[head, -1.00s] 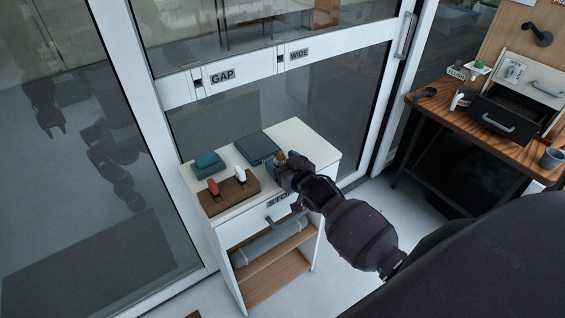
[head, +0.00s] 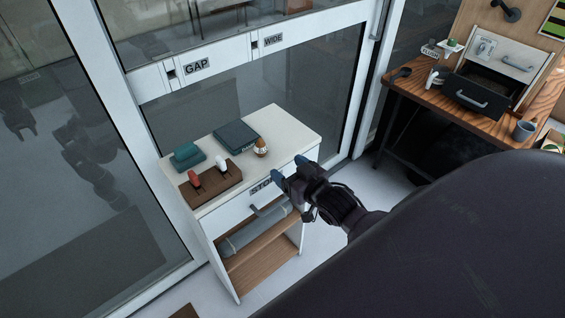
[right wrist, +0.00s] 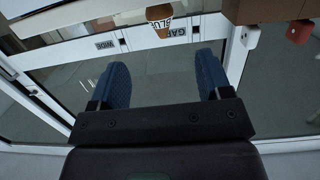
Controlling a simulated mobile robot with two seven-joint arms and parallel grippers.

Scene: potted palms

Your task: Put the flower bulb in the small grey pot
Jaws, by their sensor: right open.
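The flower bulb (head: 261,147), small, brown and white, stands on the right part of the white cabinet top. My right gripper (head: 290,174), with blue fingertips, is open and empty, off the cabinet's front right edge, apart from the bulb. In the right wrist view the open fingers (right wrist: 165,85) have nothing between them, and a brown thing with lettering, apparently the bulb (right wrist: 158,12), shows beyond them at the top edge. A small grey pot (head: 523,130), cup-like, stands on the wooden desk at the right. My left gripper is not in view.
The white cabinet (head: 290,125) also holds a dark teal book (head: 237,136), a teal box (head: 187,157) and a brown block (head: 211,184) with red and white handles. Glass doors stand behind. The desk (head: 440,110) has an open dark drawer (head: 478,95). My dark body fills the lower right.

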